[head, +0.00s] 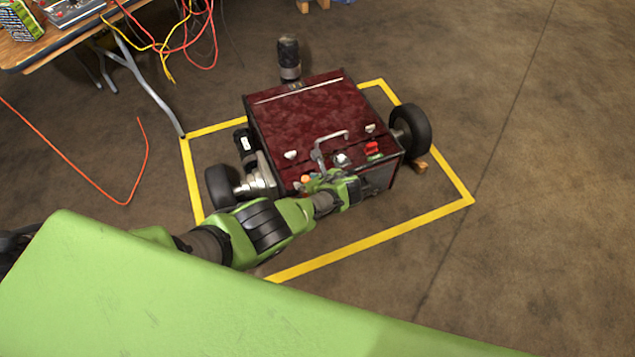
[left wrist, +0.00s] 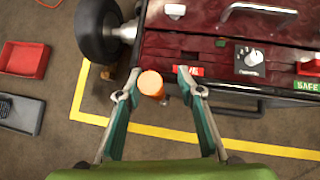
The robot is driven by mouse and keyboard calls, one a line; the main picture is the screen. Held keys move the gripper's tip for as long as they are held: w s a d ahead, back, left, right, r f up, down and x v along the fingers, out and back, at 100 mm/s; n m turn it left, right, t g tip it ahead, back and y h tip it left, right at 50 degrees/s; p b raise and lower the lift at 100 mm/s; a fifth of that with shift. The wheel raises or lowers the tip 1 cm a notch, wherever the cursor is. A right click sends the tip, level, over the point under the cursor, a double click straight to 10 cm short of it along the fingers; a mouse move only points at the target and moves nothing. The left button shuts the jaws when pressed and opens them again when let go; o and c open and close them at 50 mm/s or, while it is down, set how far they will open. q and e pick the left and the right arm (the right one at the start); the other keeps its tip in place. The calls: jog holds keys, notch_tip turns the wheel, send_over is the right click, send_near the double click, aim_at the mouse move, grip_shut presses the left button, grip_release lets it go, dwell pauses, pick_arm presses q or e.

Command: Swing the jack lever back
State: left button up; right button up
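The jack lever's round orange knob (left wrist: 152,83) shows in the left wrist view at the front edge of the dark red wheeled machine (head: 310,115). It is a small orange spot (head: 305,179) in the head view. My left gripper (left wrist: 158,80) is open, with one teal finger on each side of the knob. The knob sits nearer the left finger, and a clear gap shows on its right. I cannot tell whether the left finger touches it. The rest of the lever is hidden below the knob. My right gripper is not in view.
The machine's panel has a rotary dial (left wrist: 250,58), a red switch (left wrist: 308,68) and a green SAFE label (left wrist: 307,86). A metal handle (head: 333,136) rises above its lid. Yellow floor tape (head: 375,236) surrounds it. A table (head: 60,40) with cables stands at upper left.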

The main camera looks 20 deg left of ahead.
pick_arm(q)
jog(key=v, duration=1.1)
jog(key=shift+r, duration=0.3)
